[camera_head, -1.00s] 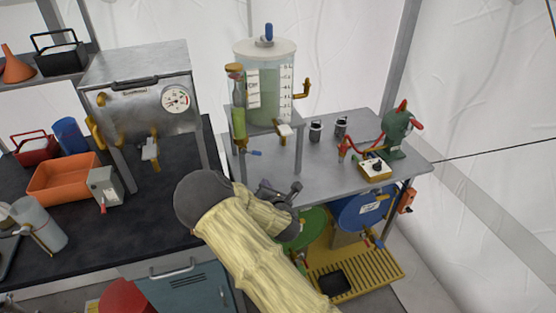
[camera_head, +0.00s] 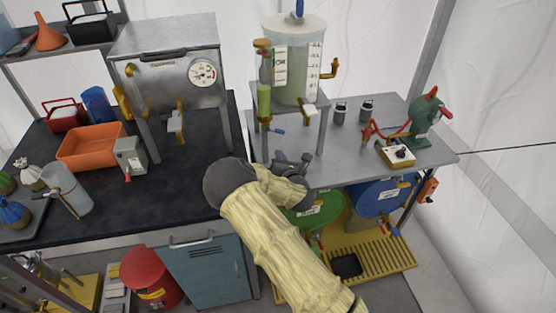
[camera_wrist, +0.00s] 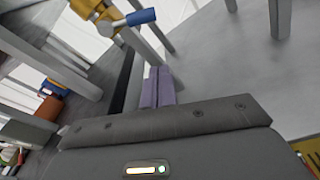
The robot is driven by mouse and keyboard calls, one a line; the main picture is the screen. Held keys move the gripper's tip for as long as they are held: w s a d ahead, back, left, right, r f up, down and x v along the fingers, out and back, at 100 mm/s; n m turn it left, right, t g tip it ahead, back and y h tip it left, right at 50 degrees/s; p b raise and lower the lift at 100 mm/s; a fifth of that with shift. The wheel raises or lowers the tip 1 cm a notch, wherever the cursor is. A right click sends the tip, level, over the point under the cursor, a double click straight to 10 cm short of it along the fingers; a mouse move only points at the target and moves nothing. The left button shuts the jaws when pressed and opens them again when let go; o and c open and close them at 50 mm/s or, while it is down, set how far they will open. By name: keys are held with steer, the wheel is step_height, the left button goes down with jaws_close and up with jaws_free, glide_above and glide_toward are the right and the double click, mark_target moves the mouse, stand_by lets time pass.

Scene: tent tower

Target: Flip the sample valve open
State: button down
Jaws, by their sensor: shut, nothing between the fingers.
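A clear tank of greenish liquid (camera_head: 296,60) stands on a grey metal stand at the back of the grey table. Low on the stand's front is a small valve with a blue lever (camera_head: 277,131). In the wrist view the blue lever (camera_wrist: 141,17) sticks out sideways from a brass body (camera_wrist: 97,12) at the top of the picture. My gripper (camera_head: 302,160) is in front of and below the valve, near the table's front edge. Its purple-grey fingers (camera_wrist: 157,86) are together and empty, apart from the lever. Part of the gripper is hidden by my sleeved arm.
The stand's legs (camera_wrist: 280,15) rise close by on the right in the wrist view. A steel oven with a dial (camera_head: 170,75) stands left on the black bench. A green pump (camera_head: 425,115) and a yellow box (camera_head: 402,156) are right. Green and blue drums (camera_head: 318,212) sit below.

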mark_target(276, 131)
steer(key=w+r, duration=0.1)
steer(key=w+r+p, duration=0.1)
steer(key=w, duration=0.1)
steer(key=w+r+p, duration=0.1)
steer(key=shift+w+a, duration=0.25)
steer(key=shift+w, duration=0.05)
stand_by(0.4)
steer(key=shift+d+f, duration=0.1)
